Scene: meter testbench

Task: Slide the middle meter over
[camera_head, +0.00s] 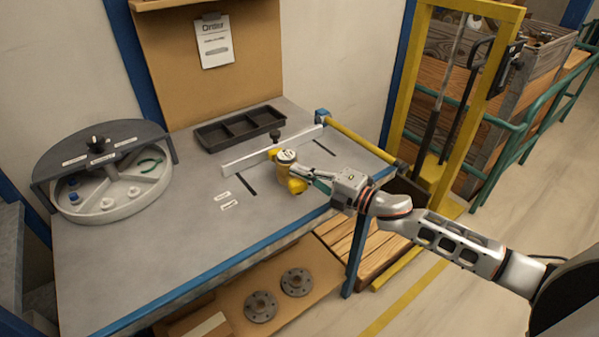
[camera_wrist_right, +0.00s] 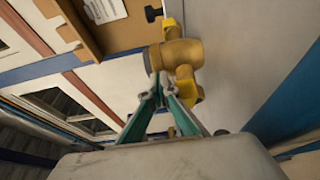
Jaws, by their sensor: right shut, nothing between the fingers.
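One yellow meter (camera_head: 290,172) with a round pale dial on top stands on the grey bench, in front of the white rail (camera_head: 262,156). It is the only meter I can make out. My right gripper (camera_head: 312,181) reaches in from the right, its green-grey fingers at the meter's right side. In the right wrist view the meter (camera_wrist_right: 181,56) shows as a brass-yellow body just beyond the fingertips. The right gripper (camera_wrist_right: 159,82) is shut with nothing between its fingers; whether the tips touch the meter I cannot tell. My left gripper is not in view.
A black compartment tray (camera_head: 240,130) lies behind the rail. A round divided tray (camera_head: 110,195) with small parts stands at the bench's left. Two white labels (camera_head: 229,205) lie left of the meter. Dark slots cross the bench beside it. The bench's front left is clear.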

